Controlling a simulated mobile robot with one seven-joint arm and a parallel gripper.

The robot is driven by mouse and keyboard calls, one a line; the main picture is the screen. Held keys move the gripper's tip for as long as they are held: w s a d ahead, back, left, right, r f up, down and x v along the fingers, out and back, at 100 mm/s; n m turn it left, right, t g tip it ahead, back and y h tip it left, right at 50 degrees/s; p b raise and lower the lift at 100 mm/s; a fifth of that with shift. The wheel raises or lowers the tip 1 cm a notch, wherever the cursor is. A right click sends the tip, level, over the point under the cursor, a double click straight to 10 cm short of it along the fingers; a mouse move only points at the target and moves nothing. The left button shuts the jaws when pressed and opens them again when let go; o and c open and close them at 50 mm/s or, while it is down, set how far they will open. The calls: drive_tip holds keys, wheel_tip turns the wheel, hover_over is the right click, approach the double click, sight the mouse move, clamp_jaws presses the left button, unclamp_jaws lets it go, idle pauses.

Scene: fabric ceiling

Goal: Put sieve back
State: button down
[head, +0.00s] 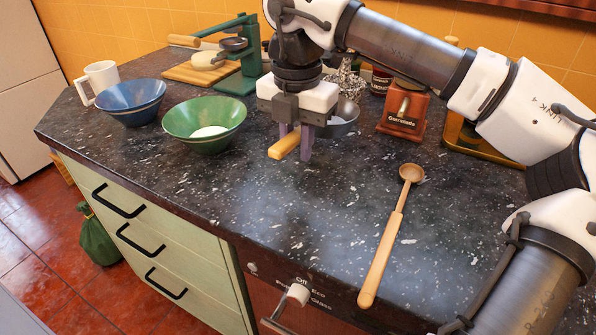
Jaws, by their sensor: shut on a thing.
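My gripper (296,143) is above the dark counter near its middle, with fingers pointing down. It is shut on a yellow wooden handle (283,147), which pokes out toward the front left. A grey metal bowl-shaped piece (343,120) shows just behind and right of the fingers. It looks like the sieve's bowl on that handle, but the gripper hides where they join. I cannot tell whether the sieve touches the counter.
A green bowl (188,130) with something white inside and a blue bowl (130,110) stand left. Behind are a white mug (101,76) and a green stand (250,62). A wooden grinder (404,110) stands right. A wooden spoon (384,250) lies in front; the middle counter is clear.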

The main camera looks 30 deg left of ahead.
sight(297, 189)
drive_tip(key=shift+f, duration=3.2)
drive_tip(key=shift+f, duration=0.25)
drive_tip(key=c, duration=1.3)
unclamp_jaws()
drive_tip(key=shift+r, duration=0.1)
drive_tip(key=shift+r, duration=0.1)
wheel_tip(297, 189, up, 12)
drive_tip(key=shift+r, duration=0.1)
